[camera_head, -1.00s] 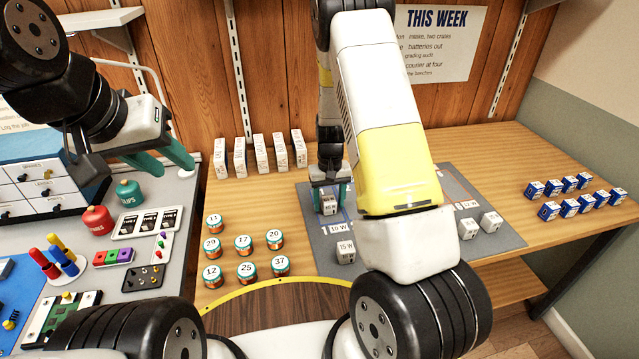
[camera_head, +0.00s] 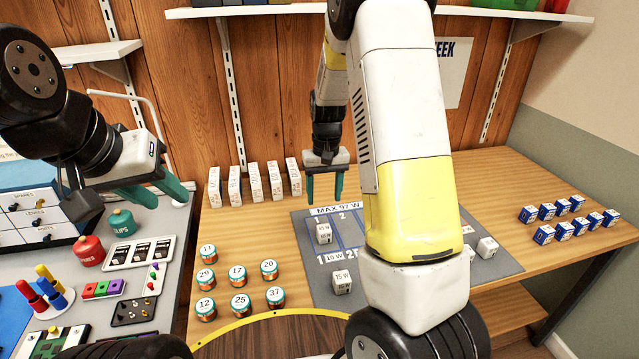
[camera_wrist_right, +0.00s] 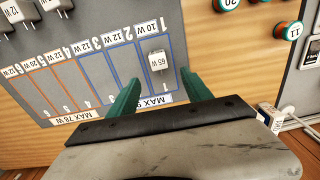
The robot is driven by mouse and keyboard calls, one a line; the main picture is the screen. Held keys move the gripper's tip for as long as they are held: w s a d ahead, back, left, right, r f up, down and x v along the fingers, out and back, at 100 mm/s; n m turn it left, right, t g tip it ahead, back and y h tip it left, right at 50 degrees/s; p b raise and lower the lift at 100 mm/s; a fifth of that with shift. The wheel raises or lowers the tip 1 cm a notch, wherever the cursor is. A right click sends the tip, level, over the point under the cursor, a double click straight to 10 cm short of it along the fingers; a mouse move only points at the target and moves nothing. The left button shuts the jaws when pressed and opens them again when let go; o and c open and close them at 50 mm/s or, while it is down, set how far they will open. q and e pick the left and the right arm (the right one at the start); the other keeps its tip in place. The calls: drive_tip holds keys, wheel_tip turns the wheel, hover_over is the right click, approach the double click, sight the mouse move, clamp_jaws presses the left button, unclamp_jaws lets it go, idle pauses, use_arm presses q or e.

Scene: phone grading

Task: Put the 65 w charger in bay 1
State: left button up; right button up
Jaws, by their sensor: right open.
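The 65 W charger (camera_wrist_right: 158,62), a small white block, stands inside the blue-outlined bay 1 on the grey mat (camera_wrist_right: 200,30) in the right wrist view. In the head view the charger (camera_head: 324,233) is below my right gripper (camera_head: 325,196), near the "1" labels. My right gripper is open and empty, raised above the mat's back edge, apart from the charger. Its green fingers (camera_wrist_right: 158,90) also show in the right wrist view. My left gripper (camera_head: 165,196) is open and empty at the left, over the grey bench. My right arm hides the middle of the mat.
A 15 W charger (camera_head: 342,281) stands at the mat's front. More white chargers (camera_head: 487,247) stand at its right. Numbered jars (camera_head: 237,276) stand left of the mat, upright white boxes (camera_head: 252,184) behind them. Blue boxes (camera_head: 563,230) stand at the right.

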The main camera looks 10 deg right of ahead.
drive_tip(key=s+a+r+t+y, duration=0.2)
drive_tip(key=s+r+t, duration=0.4)
drive_tip(key=s+r, duration=1.5)
drive_tip(key=s, duration=0.2)
drive_tip(key=shift+s, duration=0.4)
drive_tip(key=shift+r, duration=0.1)
